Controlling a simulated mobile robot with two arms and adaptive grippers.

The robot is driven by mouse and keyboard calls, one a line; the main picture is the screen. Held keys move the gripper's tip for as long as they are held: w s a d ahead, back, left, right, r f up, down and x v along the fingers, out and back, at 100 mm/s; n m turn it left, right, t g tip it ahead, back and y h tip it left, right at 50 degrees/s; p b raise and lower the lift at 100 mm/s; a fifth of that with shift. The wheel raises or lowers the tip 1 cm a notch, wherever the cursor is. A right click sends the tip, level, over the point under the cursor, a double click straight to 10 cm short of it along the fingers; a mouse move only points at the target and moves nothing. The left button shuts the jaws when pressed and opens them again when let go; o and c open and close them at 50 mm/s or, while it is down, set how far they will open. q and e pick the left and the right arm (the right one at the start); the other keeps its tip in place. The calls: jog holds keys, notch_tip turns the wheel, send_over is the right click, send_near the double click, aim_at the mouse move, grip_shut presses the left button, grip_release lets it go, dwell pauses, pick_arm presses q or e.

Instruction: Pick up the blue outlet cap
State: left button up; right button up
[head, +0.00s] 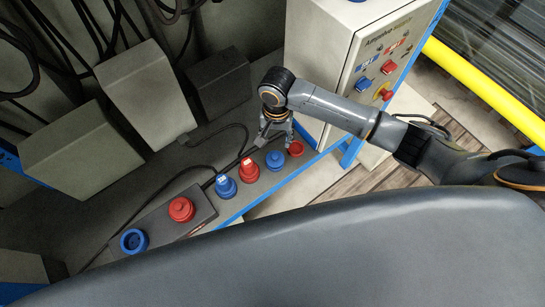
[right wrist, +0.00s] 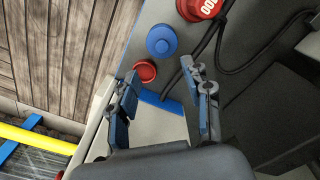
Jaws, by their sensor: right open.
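Several blue and red round parts stand in a row on a grey shelf. A plain blue round part (head: 275,160) is near the right end; it also shows in the right wrist view (right wrist: 162,40). A blue part with a white label (head: 226,186) stands further left, and a hollow blue part (head: 133,241) is at the far left. I cannot tell which is the outlet cap. My right gripper (head: 275,138) is open and empty, above and behind the plain blue part. In the right wrist view its fingers (right wrist: 160,72) are spread, with that part beyond them. My left gripper is out of view.
A hollow red part (head: 295,148) is right of the plain blue one, and a labelled red part (head: 249,170) left of it. A red part (head: 181,209) sits further left. A control cabinet (head: 325,60) rises close beside my right gripper. Black cables lie behind the row.

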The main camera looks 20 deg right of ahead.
send_over(275, 156)
notch_tip(275, 156, down, 6)
jog(key=shift+d+r, duration=0.15)
jog(key=shift+r, duration=0.05)
jog(key=shift+w+f, duration=0.1)
jog(key=shift+f, duration=2.65)
jog(key=shift+c, duration=0.4)
grip_shut()
